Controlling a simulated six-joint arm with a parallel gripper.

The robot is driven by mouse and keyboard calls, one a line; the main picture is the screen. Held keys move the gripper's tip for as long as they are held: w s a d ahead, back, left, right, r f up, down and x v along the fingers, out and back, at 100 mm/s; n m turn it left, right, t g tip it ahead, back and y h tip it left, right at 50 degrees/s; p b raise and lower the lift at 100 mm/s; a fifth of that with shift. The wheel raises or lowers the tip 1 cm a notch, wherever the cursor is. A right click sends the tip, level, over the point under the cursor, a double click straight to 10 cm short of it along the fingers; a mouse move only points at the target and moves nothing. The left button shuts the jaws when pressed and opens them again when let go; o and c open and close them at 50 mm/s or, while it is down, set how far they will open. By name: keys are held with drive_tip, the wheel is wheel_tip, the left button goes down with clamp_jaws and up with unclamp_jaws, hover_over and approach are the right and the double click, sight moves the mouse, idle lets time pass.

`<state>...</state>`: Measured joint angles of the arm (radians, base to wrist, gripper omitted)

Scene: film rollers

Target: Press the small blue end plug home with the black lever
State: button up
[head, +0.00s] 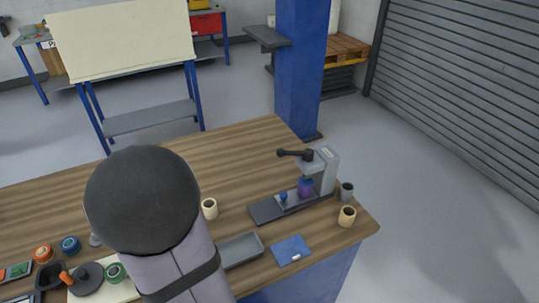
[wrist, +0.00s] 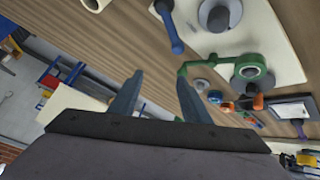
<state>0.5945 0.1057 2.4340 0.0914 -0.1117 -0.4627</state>
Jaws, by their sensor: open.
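The press (head: 327,172) stands at the right end of the wooden bench in the head view. Its black lever (head: 294,153) sticks out level to the left near the top. A purple cylinder (head: 305,188) stands under the press head. A small blue piece (head: 283,198), perhaps the end plug, is beside it on the press's dark base (head: 266,211). Whether a plug sits in the cylinder is too small to tell. My gripper (wrist: 160,77) is open and empty in the wrist view, above the bench. In the head view my arm hides it. The press is not clearly visible in the wrist view.
The bench behind is clear.

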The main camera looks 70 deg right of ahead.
sight(279, 155)
drive_tip(key=s+d+m+h+b, duration=0.1)
drive_tip(key=s+d+h+b, duration=0.3)
drive_tip(key=d, duration=1.1)
drive_tip(key=s+d+r+m+g+h+b, duration=0.1)
drive_tip(key=s+d+h, duration=0.2)
drive_tip(key=s+d, duration=0.2)
drive_tip(key=s+d+r+g+h+b, duration=0.1)
drive_tip(key=s+d+g+h, duration=0.1)
drive_tip(key=s+d, duration=0.3)
drive_tip(key=s+d+r+m+g+h+b, duration=0.1)
drive_tip(key=s+d+h, duration=0.3)
drive_tip(key=s, duration=0.7)
drive_tip(key=shift+s+d+m+g+b, duration=0.15)
drive_tip(key=shift+d+m+g+b, duration=0.15)
drive_tip(key=shift+d+g+b, duration=0.45)
drive_tip(key=shift+s+d+f, duration=0.1)
drive_tip(key=shift+s, duration=0.3)
drive_tip(key=shift+d, duration=0.1)
drive_tip(key=d+p, duration=0.2)
drive_tip(key=d, duration=0.5)
drive_tip(key=shift+w, duration=0.35)
